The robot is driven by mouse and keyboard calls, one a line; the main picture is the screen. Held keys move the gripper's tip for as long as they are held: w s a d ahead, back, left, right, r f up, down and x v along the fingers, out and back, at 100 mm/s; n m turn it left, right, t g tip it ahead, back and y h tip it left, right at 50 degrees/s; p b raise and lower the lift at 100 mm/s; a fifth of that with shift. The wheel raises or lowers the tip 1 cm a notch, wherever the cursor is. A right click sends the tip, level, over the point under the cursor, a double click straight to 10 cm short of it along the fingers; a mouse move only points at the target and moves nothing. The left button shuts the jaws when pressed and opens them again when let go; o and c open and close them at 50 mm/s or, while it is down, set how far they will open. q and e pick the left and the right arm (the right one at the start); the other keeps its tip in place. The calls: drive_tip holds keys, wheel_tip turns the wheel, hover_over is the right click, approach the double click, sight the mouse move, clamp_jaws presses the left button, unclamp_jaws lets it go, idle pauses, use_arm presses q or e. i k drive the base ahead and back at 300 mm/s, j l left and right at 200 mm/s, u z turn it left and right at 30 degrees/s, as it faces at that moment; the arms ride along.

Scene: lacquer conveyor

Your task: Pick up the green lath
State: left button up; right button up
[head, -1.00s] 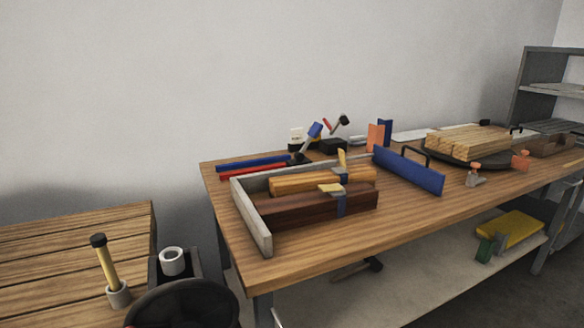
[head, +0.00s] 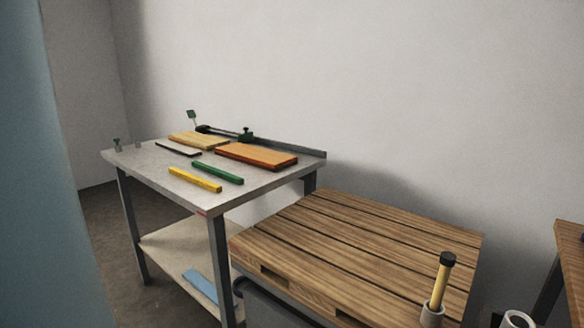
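The green lath (head: 217,173) is a short thin bar lying flat on the grey-topped table (head: 141,164) at the left of the head view. It lies between a yellow lath (head: 195,179) in front of it and an orange-brown board (head: 256,155) behind it, apart from both. Neither of my grippers shows in this view.
A light wooden board (head: 198,140), a dark flat piece (head: 178,148) and a black clamp-like fixture (head: 226,132) are also on the grey table. A slatted wooden platform (head: 360,250) stands right of it. A blue-grey vertical surface (head: 50,180) fills the left edge.

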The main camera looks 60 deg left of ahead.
sight(238, 181)
drive_tip(key=u, duration=2.4)
